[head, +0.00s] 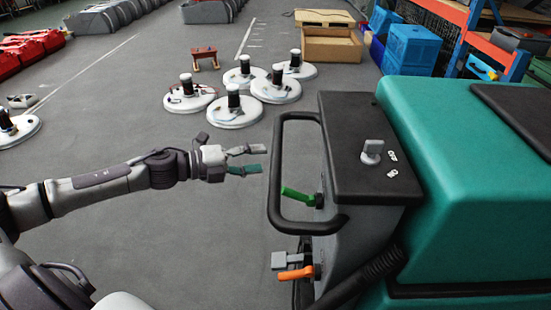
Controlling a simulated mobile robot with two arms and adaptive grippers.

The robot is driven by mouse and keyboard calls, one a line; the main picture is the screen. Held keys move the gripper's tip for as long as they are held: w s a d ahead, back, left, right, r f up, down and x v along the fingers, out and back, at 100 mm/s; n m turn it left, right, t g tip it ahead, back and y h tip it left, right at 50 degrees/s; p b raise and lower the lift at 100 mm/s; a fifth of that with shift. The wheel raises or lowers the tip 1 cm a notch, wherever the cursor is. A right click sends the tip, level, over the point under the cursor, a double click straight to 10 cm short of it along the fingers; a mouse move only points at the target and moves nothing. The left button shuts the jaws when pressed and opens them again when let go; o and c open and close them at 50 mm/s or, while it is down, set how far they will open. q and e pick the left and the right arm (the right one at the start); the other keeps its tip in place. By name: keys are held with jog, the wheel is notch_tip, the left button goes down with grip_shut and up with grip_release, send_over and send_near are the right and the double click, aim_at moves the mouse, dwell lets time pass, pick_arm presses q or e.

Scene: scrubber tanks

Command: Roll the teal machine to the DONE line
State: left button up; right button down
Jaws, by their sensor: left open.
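The teal machine (440,130) fills the right side of the head view. It has a black control panel (362,165) with a grey knob, and a black loop handle (277,175) on its left side. A green lever (298,195) and an orange lever (296,273) stick out below the panel. My left gripper (258,160) is open and empty, just left of the handle and apart from it in the picture. Its fingers point right toward the handle. My right gripper is not in view. No DONE line can be made out by its marking.
Several white round bases with dark posts (235,109) stand on the floor beyond the gripper. Behind are a small red stool (205,55), a wooden crate (330,46), blue bins (410,48) and an orange-blue rack (490,50). White floor lines (90,68) run at left. Grey floor lies open between.

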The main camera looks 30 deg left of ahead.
aim_at(276, 158)
pick_arm(q)
jog(key=shift+p+x, duration=1.1)
jog(key=shift+x, duration=1.65)
jog(key=c, duration=1)
grip_shut()
